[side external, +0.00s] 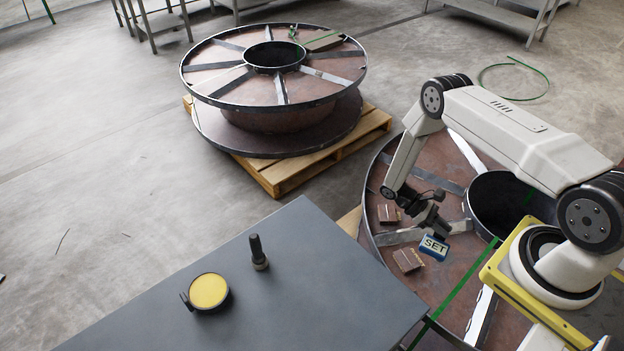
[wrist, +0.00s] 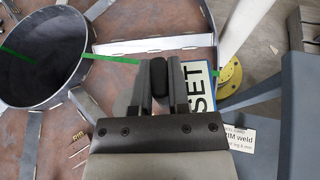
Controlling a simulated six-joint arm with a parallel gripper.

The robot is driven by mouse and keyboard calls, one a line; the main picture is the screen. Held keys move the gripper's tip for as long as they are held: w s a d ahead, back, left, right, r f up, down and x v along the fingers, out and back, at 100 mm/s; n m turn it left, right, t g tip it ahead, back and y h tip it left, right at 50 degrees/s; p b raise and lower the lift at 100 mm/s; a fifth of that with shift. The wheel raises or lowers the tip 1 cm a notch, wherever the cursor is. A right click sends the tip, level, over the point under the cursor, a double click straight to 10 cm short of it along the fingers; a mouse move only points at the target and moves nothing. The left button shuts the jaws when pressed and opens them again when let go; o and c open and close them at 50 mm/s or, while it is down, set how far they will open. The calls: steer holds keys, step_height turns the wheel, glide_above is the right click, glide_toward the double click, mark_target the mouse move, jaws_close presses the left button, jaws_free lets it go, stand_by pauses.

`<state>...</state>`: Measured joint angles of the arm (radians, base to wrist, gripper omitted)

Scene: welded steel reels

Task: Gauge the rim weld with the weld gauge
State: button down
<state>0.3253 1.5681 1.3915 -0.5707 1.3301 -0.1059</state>
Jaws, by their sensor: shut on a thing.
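My gripper (side external: 432,222) is low over the near steel reel (side external: 462,262), between its hub ring and the rim. In the wrist view its two fingers (wrist: 160,80) are closed on a black rounded piece (wrist: 159,72). I cannot tell whether the black piece belongs to this block or is the weld gauge. A card with "RIM weld" on it (wrist: 240,136) lies at the right in the wrist view.
Two brown blocks (side external: 388,213) (side external: 407,260) lie on the reel near my gripper. A grey table (side external: 320,290) holds a black upright tool (side external: 258,254) and a yellow disc (side external: 209,291). Another reel (side external: 275,90) rests on a pallet (side external: 285,175). Open floor lies left.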

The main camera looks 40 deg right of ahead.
steer(key=w+a+r+m+t+y, duration=0.25)
steer(key=a+r+m+y, duration=0.25)
steer(key=a+m+y, duration=0.4)
steer(key=w+a+r+m+t+y, duration=0.1)
steer(key=a+r+m+t+y, duration=0.4)
steer(key=a, duration=0.7)
steer(key=w+a+r+m+t+y, duration=0.3)
steer(key=w+m+t, duration=0.2)
steer(key=w+m, duration=0.1)
steer(key=shift+w+a+r+m, duration=0.2)
steer(key=shift+w+m, duration=0.15)
steer(key=shift+m, duration=0.25)
steer(key=shift+t, duration=0.25)
steer(key=w+a+f, duration=0.2)
steer(key=w+f, duration=0.7)
steer(key=w, duration=0.4)
steer(key=shift+w+f, duration=0.15)
steer(key=shift+f, duration=0.05)
